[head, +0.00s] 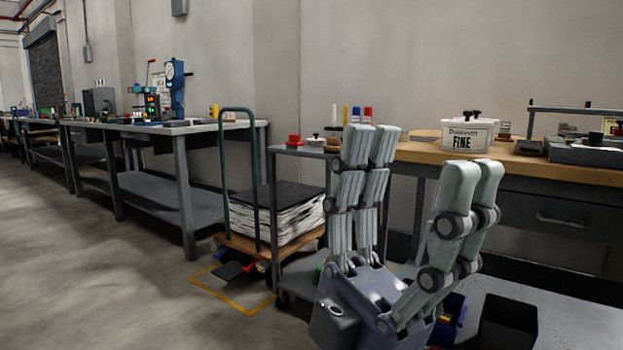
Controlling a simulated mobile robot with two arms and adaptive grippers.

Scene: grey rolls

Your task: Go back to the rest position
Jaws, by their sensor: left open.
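My left gripper (412,165) stands upright in the lower right of the head view, fingers pointing up. Its grey-green fingers are spread apart, with nothing between them. It hides part of the grey cart and of the wooden workbench behind it. My right gripper is not in view. No grey rolls can be made out.
A wooden workbench (555,165) with a white tub (468,135) labelled FINE stands behind the gripper. A trolley (232,243) carries a stack of sheets (290,219). A long grey bench (190,130) runs along the wall. Open floor (95,285) lies at left.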

